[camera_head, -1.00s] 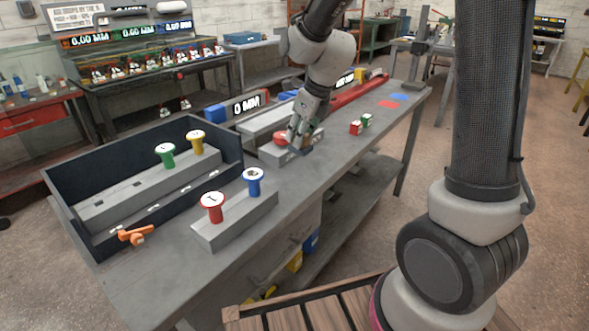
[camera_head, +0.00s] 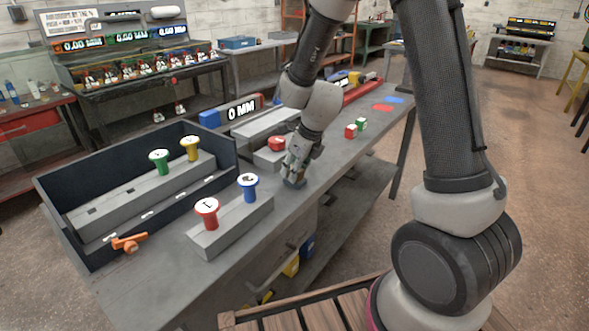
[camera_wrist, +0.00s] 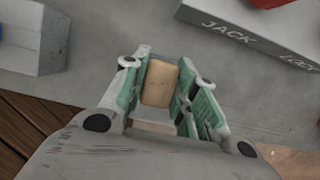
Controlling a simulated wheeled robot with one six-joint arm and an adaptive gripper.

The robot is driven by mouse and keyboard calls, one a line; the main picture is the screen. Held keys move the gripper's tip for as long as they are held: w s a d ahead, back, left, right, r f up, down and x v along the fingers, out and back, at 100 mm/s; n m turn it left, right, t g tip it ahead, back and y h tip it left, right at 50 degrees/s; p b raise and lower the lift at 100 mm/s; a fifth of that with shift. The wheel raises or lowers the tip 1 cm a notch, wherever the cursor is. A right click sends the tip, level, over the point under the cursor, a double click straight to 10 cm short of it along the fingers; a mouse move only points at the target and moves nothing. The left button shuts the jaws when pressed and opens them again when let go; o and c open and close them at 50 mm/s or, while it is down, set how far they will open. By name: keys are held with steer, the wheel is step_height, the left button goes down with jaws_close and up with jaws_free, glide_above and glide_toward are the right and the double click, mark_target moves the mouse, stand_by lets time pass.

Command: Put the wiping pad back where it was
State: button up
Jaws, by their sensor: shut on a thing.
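The wiping pad (camera_wrist: 158,84) is a small tan block with a blue-grey edge, held between the green-lined fingers of my gripper (camera_wrist: 168,78) in the wrist view. In the head view my gripper (camera_head: 294,174) is low over the bench (camera_head: 325,172), pointing down. It is between the grey block with the red and blue pegs and the grey jack block (camera_head: 268,160). Only a dark bit of the pad shows under the fingers there. I cannot tell whether the pad touches the bench.
The peg block (camera_head: 232,232) carries a red peg (camera_head: 207,212) and a blue peg (camera_head: 248,186). A dark open box (camera_head: 75,185) with green and yellow pegs is at left. A red knob (camera_head: 277,143) tops the jack block. Red and green cubes (camera_head: 351,131) stand farther right.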

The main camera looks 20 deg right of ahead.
steer(key=o, duration=1.1)
steer(key=s+d+r+n, duration=0.3)
steer(key=s+r+n, duration=0.1)
steer(key=r, duration=0.4)
steer(key=s+d+r+n, duration=0.3)
steer(key=s+r+n, duration=0.15)
steer(key=r, duration=0.45)
steer(key=s+d+r+n, duration=0.1)
steer(key=s+d+n, duration=0.2)
steer(key=s+n, duration=0.3)
steer(key=s+d+r+n+h, duration=0.1)
steer(key=s+d+r+n, duration=0.1)
steer(key=s+n, duration=0.4)
steer(key=s+d+r+n+h, duration=0.1)
steer(key=s+d+n, duration=0.3)
steer(key=s+n, duration=0.2)
steer(key=shift+r+n+t, duration=0.35)
steer(key=shift+n+t, duration=0.05)
steer(key=shift+n, duration=0.75)
